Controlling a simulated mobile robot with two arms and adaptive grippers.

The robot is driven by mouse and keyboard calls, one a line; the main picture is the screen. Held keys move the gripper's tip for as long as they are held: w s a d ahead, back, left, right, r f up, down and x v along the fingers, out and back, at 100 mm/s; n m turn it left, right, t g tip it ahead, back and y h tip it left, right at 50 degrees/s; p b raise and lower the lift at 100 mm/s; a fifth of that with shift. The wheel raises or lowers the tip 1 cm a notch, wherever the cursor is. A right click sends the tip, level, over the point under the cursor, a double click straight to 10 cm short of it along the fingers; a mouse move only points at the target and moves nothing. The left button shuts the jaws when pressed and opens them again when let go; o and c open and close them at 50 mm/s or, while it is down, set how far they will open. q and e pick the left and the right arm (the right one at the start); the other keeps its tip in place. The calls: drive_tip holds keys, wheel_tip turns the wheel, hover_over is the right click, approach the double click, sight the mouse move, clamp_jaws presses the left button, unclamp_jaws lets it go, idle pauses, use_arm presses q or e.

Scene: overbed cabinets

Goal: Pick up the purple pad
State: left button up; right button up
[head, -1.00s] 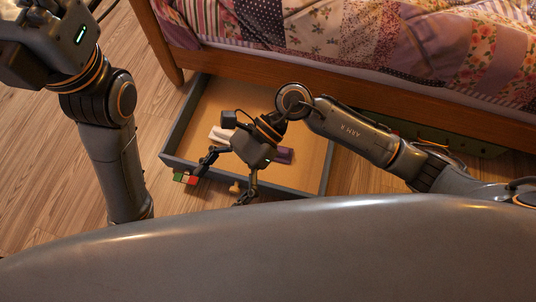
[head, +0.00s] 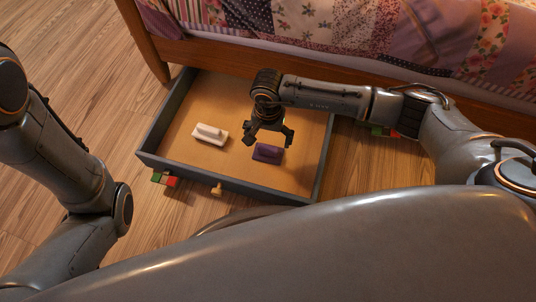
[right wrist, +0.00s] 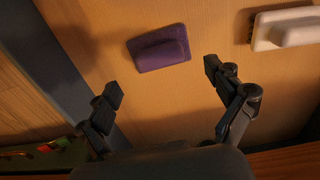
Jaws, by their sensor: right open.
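The purple pad (head: 268,153) lies on the floor of an open grey-sided drawer (head: 238,184), in its right half. It has a raised ridge along its top. My right gripper (head: 269,137) is open and empty, just beyond the pad in the head view. In the right wrist view the purple pad (right wrist: 160,48) shows whole, ahead of the gap between the two spread fingers (right wrist: 162,80), and neither finger appears to touch it. My left arm is at the left of the head view, but its gripper is out of frame.
A white pad (head: 210,134) of similar shape lies in the drawer's left half. The bed frame (head: 225,57) borders the drawer's far side.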

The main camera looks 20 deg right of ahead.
sight(268, 147)
drive_tip(key=shift+f+b, duration=2.55)
drive_tip(key=shift+f, duration=0.5)
drive_tip(key=shift+r, duration=0.1)
drive_tip(key=c, duration=1.2)
